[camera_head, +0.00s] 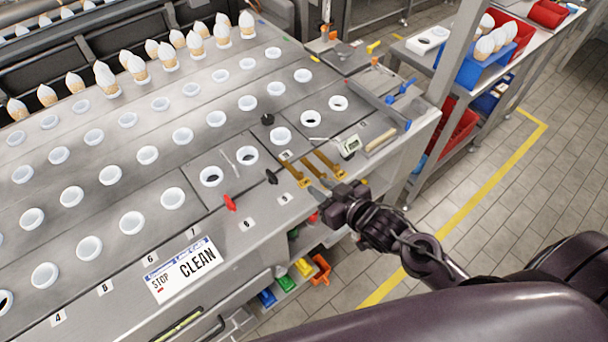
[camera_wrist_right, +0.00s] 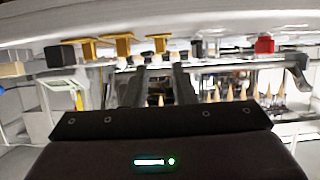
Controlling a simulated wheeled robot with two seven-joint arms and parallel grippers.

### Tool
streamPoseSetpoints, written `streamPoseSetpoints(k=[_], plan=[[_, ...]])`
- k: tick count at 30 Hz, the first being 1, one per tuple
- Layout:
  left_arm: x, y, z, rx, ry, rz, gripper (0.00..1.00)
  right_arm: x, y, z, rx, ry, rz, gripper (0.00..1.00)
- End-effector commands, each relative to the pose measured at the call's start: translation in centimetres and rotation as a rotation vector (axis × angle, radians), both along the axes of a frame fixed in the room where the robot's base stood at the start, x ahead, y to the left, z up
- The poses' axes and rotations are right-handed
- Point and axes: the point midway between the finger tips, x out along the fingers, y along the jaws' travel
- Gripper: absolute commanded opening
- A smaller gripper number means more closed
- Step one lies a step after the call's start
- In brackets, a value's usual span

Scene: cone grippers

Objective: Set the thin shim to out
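Several brass-yellow strips, which look like the shims, lie side by side near the front edge of the metal worktop: a left one (camera_head: 294,171) and a right one (camera_head: 325,162). I cannot tell which is the thin shim. In the right wrist view yellow pieces show along the top, one at the left (camera_wrist_right: 92,46) and one ahead of the fingers (camera_wrist_right: 160,43). My right gripper (camera_head: 323,187) is just in front of the strips' near ends, with its fingers apart and nothing visible between them. It also shows in the wrist view (camera_wrist_right: 160,82). My left gripper is out of view.
A small display box (camera_head: 349,145) stands right of the strips. A black knob (camera_head: 271,177) and a red knob (camera_head: 230,202) are to the left. Rows of white-rimmed holes cover the worktop (camera_head: 112,196). Coloured bins (camera_head: 287,282) sit below the edge.

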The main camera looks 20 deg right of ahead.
Motion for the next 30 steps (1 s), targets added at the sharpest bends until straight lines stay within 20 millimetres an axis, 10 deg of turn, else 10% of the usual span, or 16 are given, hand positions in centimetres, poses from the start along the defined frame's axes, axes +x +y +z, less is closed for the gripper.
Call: streamPoseSetpoints(k=[15, 26, 30], plan=[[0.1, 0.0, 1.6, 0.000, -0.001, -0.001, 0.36, 5.9, 2.1, -2.4, 0.000, -0.001, -0.002, 0.24], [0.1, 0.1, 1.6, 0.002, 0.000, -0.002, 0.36, 6.5, 2.4, -2.8, -0.001, 0.001, -0.001, 0.24], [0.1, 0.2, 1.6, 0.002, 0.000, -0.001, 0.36, 6.4, 2.4, -2.8, -0.001, 0.001, -0.001, 0.09]])
